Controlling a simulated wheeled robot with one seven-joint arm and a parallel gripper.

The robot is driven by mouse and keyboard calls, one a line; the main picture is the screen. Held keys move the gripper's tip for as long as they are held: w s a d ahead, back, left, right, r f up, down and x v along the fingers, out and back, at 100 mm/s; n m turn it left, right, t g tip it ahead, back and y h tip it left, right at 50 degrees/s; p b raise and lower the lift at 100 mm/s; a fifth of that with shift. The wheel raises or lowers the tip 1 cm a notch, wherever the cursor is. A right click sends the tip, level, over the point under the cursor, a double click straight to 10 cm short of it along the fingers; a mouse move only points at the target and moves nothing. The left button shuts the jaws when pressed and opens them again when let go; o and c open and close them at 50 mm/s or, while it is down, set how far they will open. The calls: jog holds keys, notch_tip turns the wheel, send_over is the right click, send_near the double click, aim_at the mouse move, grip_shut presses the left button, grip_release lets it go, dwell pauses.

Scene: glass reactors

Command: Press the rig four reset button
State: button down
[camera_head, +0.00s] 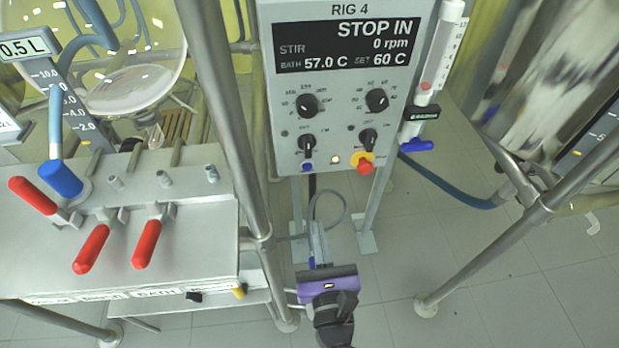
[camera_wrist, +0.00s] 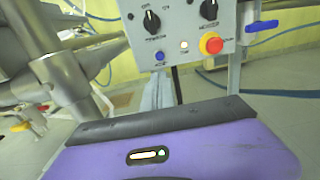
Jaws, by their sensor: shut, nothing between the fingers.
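The rig four control panel (camera_head: 340,80) is a grey box headed RIG 4, with a display reading STOP IN, 0 rpm. A small blue button (camera_head: 307,166) sits at its lower left. It also shows in the wrist view (camera_wrist: 160,54). Its label is too small to read, so I cannot confirm that it is the reset button. A small pale lit button or lamp (camera_head: 335,160) is right of it. My gripper (camera_head: 318,238), with a purple body, is below the panel, apart from it, shut and empty. Its fingers are partly hidden by the body in the wrist view.
A red stop button on a yellow ring (camera_head: 365,166) is at the panel's lower right, near the blue button. Black knobs (camera_head: 307,104) sit above. Metal frame posts (camera_head: 225,110) stand left of the panel. A bench with red-handled valves (camera_head: 147,244) is at left.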

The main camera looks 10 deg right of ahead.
aim_at(308, 169)
jog(key=w, duration=1.4)
jog(key=shift+w, duration=0.15)
